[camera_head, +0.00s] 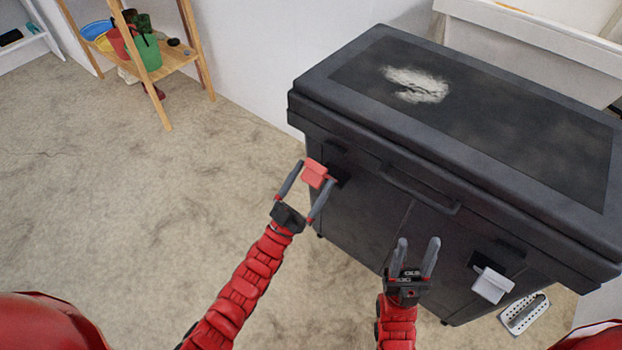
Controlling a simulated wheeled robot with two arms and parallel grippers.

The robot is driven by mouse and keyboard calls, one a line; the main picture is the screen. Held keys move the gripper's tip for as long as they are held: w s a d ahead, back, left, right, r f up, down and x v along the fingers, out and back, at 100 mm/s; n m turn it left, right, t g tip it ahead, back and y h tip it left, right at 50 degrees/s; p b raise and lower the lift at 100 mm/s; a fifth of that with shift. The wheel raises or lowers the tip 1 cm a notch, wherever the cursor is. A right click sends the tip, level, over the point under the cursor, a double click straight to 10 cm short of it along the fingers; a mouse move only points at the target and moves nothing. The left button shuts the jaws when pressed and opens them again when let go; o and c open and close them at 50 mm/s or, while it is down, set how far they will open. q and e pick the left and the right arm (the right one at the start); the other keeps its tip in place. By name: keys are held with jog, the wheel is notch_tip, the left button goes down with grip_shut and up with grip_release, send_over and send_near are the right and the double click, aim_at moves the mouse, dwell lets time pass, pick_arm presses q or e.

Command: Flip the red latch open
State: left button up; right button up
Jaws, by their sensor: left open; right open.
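The red latch (314,173) is on the front of a large black chest (365,210), near its left end, just below the lid. My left gripper (309,178) is open, with one finger on each side of the red latch; I cannot tell whether they touch it. My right gripper (417,246) is open and empty in front of the chest's middle, below the handle (420,192). The latch's lower part and mount are partly hidden by my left gripper and the viewing angle.
A white latch (491,284) sticks out at the chest's right. The chest's black lid (480,120) is closed. A wooden shelf (180,62) with buckets stands at the back left. A white basin (530,40) is behind the chest. The floor at left is clear.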

pick_arm(q)
jog(key=p+v, duration=0.1)
jog(key=v, duration=1.6)
jog(key=shift+s+a, duration=0.1)
jog(key=shift+s, duration=0.05)
